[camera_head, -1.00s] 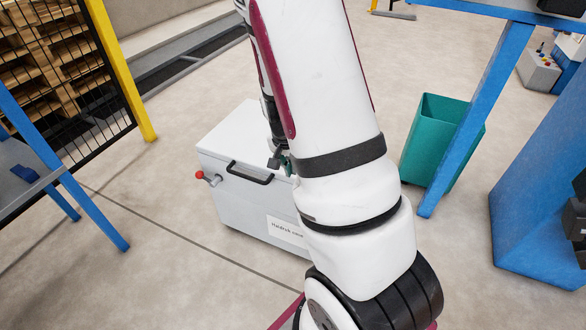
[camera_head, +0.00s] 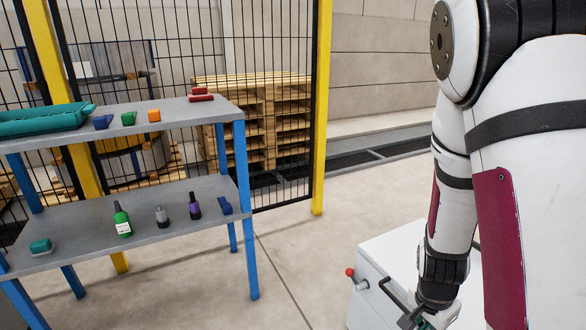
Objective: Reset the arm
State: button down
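My arm (camera_head: 450,180) fills the right side of the view, bent at the top and hanging down. My gripper (camera_head: 425,319) is at its lower end, over the near part of a white box (camera_head: 385,252) with a handle. The gripper is partly cut off by the bottom edge of the view, so its fingers and anything between them cannot be made out. A small red knob (camera_head: 350,272) sticks out from the box's left side.
A blue-legged shelf unit stands at left. Its upper shelf (camera_head: 180,112) holds a teal tray (camera_head: 45,118) and small coloured pieces. Its lower shelf (camera_head: 85,235) holds bottles. Behind are a mesh fence (camera_head: 285,120) and stacked pallets (camera_head: 255,90). Floor between shelf and box is clear.

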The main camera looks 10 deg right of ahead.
jog(key=s+a+r+n+y, duration=0.2)
jog(key=s+a+r+n, duration=0.1)
jog(key=a+r, duration=0.4)
jog(key=s+a+r+n+y, duration=0.1)
jog(key=s+a+r+n, duration=0.25)
jog(key=r, duration=0.65)
jog(key=s+a+r+n, duration=0.2)
jog(key=s+r+n, duration=0.15)
jog(key=s, duration=0.35)
jog(key=s+a+r+n, duration=0.25)
jog(key=s+r, duration=0.25)
jog(key=s, duration=0.3)
notch_tip(320, 180, up, 30)
jog(key=d+n+t+p, duration=0.1)
jog(key=t+p, duration=0.2)
jog(key=p, duration=2.5)
jog(key=shift+d+h, duration=0.15)
jog(key=shift+h, duration=0.25)
